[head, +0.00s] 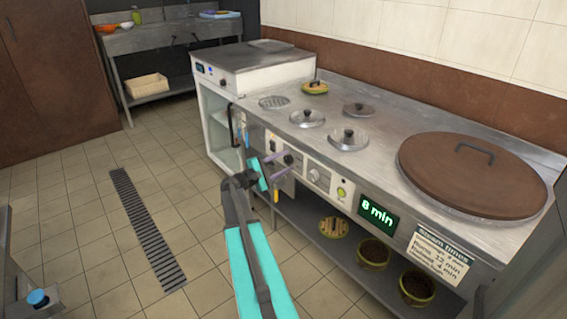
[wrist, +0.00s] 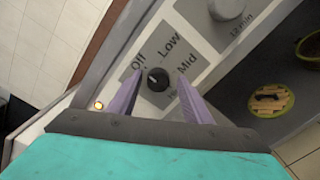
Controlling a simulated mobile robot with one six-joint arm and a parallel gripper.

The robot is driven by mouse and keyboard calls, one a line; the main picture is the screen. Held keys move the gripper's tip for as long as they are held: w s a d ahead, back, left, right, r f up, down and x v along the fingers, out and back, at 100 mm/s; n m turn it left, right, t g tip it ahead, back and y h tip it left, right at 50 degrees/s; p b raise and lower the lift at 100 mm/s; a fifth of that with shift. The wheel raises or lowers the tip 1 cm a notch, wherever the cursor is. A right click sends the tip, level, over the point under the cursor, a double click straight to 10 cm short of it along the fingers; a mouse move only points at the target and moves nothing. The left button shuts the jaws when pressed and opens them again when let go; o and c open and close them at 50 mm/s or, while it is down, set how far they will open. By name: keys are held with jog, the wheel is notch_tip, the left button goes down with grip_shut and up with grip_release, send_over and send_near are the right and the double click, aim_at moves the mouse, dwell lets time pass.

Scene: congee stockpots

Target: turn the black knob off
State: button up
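The black knob (wrist: 158,79) is on the front panel, with the labels Off, Low and Mid around it in the wrist view. A small light mark shows on its face, but its exact setting is hard to read. In the head view the knob (head: 289,159) is small and close to my fingers. My gripper (wrist: 160,72) is open, with one purple finger on each side of the knob and a visible gap to each. My gripper (head: 276,165) also shows at the counter front in the head view.
A small orange light (wrist: 99,104) glows beside the knob. A grey knob (head: 314,175) and an "8 min" display (head: 377,214) are further right on the panel. Lidded pots (head: 348,138) stand on the counter; bowls (head: 373,254) sit on the shelf below. The tiled floor is mostly clear.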

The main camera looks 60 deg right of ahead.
jog(key=shift+w+a, duration=0.1)
jog(key=shift+a, duration=0.05)
jog(key=p+v, duration=0.1)
jog(key=v, duration=1.2)
jog(key=shift+a, duration=0.25)
dwell(0.4)
